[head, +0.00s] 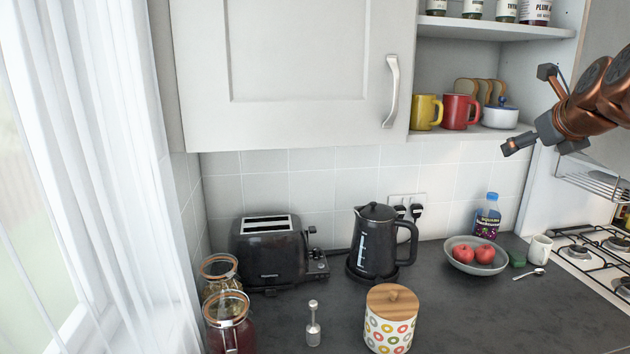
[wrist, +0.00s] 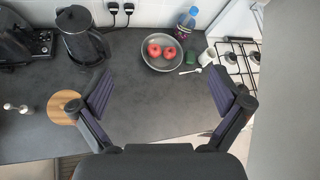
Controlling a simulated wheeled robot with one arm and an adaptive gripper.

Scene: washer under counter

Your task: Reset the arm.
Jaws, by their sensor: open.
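My gripper (wrist: 162,98) is open and empty in the wrist view, its two dark fingers spread wide above the dark countertop (wrist: 150,115). In the head view my copper-coloured arm comes in from the right edge, and my gripper (head: 512,146) is high above the counter, in front of the area by the wall shelf. Nothing is between the fingers. The fruit bowl (wrist: 147,62) with red apples lies beyond the fingertips in the wrist view, apart from them.
A kettle (head: 374,245), toaster (head: 268,255), patterned canister (head: 390,330) and glass jars (head: 229,325) stand on the counter. A gas hob (head: 600,250) is at right. The wall cabinet (head: 300,60) and shelf (head: 480,132) with mugs are above. Bare counter lies right of the canister.

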